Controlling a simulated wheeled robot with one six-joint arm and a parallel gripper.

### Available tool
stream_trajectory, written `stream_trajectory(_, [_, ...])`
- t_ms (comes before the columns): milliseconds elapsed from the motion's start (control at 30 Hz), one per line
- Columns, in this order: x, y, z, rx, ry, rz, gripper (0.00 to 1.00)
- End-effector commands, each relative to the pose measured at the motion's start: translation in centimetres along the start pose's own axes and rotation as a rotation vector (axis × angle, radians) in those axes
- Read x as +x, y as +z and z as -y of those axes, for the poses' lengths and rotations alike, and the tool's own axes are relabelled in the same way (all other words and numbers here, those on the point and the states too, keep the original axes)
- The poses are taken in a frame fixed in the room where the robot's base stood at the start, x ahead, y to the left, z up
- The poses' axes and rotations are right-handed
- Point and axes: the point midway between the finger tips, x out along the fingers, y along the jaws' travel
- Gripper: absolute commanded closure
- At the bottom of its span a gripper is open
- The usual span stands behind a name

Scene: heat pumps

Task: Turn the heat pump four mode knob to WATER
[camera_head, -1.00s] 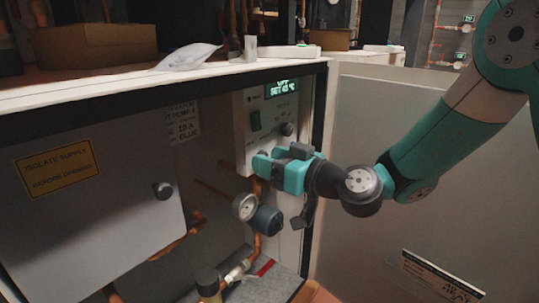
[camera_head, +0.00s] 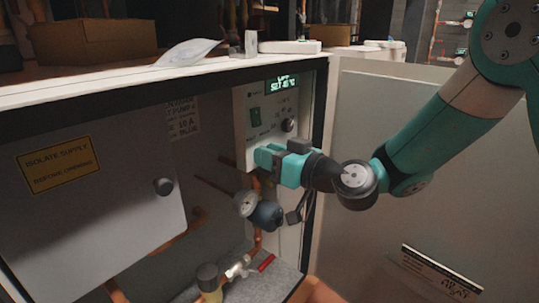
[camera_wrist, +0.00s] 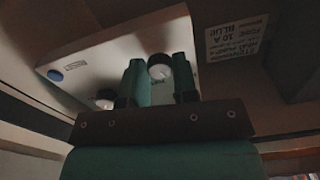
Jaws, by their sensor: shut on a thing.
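The white heat pump control panel (camera_head: 240,125) is inside the open cabinet. My gripper (camera_head: 259,157) is at the panel's lower part, hiding what is there in the head view. In the wrist view, the panel (camera_wrist: 110,65) appears upside down. A pale round knob (camera_wrist: 159,66) with a dark mark sits between my two green fingers, which are shut on it. A second knob (camera_wrist: 105,96) shows left of the fingers. The mode lettering is too small to read.
The grey inner cover (camera_head: 95,215) with a yellow label is at left. The open cabinet door (camera_head: 430,170) is at right, behind my arm. Loose items lie on the cabinet top (camera_head: 120,82).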

Motion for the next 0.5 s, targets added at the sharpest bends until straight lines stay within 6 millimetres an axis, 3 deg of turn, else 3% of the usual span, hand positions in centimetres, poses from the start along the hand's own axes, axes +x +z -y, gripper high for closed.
stream_trajectory(500, [-0.03,-0.13,0.0,0.421,0.001,0.001,0.97])
